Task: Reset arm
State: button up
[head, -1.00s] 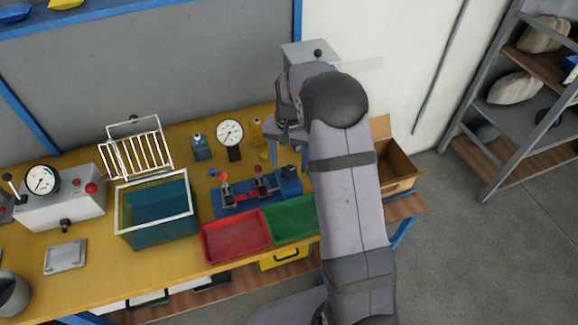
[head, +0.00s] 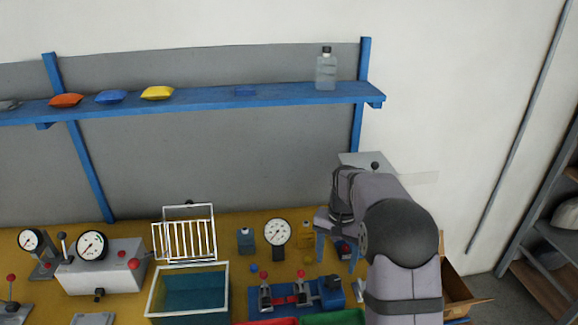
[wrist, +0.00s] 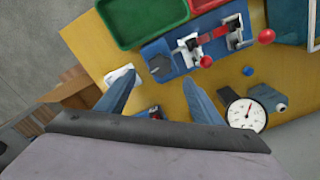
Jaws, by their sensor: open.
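My gripper (head: 338,250) is over the right end of the yellow bench, beside the blue fixture (head: 334,290) with its red part and lever clamps. In the wrist view my gripper (wrist: 160,90) shows two blue-grey fingers spread apart with nothing held between them. The blue fixture also shows in the wrist view (wrist: 160,62), ahead of the fingers. A small dark and red item lies between the finger bases there, partly hidden. My arm hides part of the bench's right end in the head view.
A cardboard box (head: 462,290) is at the right. A blue shelf (head: 210,101) runs above the bench.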

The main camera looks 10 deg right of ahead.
aim_at(334, 299)
jog(key=shift+w+d+n+t, duration=0.1)
jog(key=shift+w+n+t, duration=0.2)
jog(key=shift+w+n, duration=0.3)
jog(key=s+f, duration=0.1)
jog(key=f, duration=0.1)
jog(key=s+f+n, duration=0.1)
jog(key=s, duration=0.1)
jog(key=s+f+n+g, duration=0.1)
jog(key=s+f, duration=0.1)
jog(key=shift+s+a+f, duration=0.1)
jog(key=shift+a+f, duration=0.25)
jog(key=s+a+n+g, duration=0.2)
jog(key=s+a+n, duration=0.15)
jog(key=s, duration=1.75)
jog(key=shift+s+a+r+t, duration=0.1)
jog(key=shift+a+r+t, duration=0.25)
jog(key=shift+r, duration=0.3)
jog(key=shift+s+a+r+t, duration=0.1)
jog(key=shift+a+r+t, duration=0.3)
jog(key=shift+r, duration=0.3)
jog(key=shift+s+a+r+t, duration=0.1)
jog(key=shift+a+r+t, duration=0.1)
jog(key=shift+r+t, duration=0.35)
